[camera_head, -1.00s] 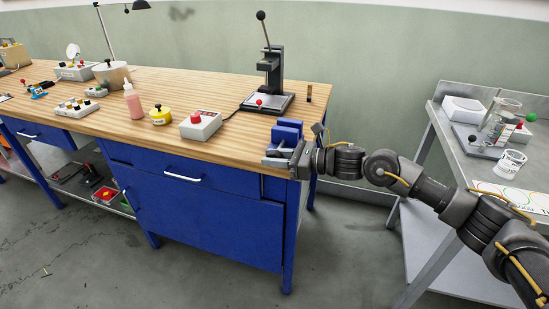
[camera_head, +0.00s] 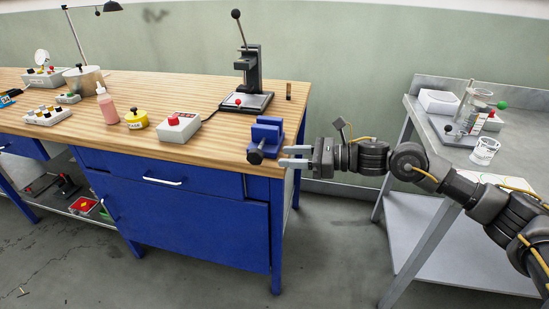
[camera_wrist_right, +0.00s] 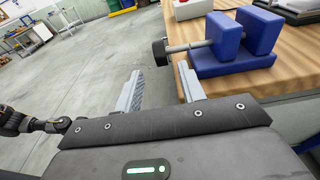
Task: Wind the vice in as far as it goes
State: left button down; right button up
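The blue vice (camera_head: 268,131) stands on the front right corner of the wooden bench. Its dark round handle (camera_head: 256,156) sticks out past the front edge. In the right wrist view the vice (camera_wrist_right: 232,62) shows two upright blue jaws with a gap between them. A steel screw (camera_wrist_right: 190,46) runs from the handle (camera_wrist_right: 160,51) to the jaws. My right gripper (camera_head: 283,156) is open and empty, just right of the handle and apart from it. Its two fingers (camera_wrist_right: 160,72) are spread in the wrist view. My left gripper does not show.
A press (camera_head: 248,85) and a grey box with a red button (camera_head: 177,127) stand behind and left of the vice. A grey side table (camera_head: 425,112) holds jars on the right. Open floor lies between bench and table.

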jog(key=shift+s+d+r, duration=0.1)
jog(key=shift+s+d, duration=0.05)
jog(key=shift+d, duration=0.4)
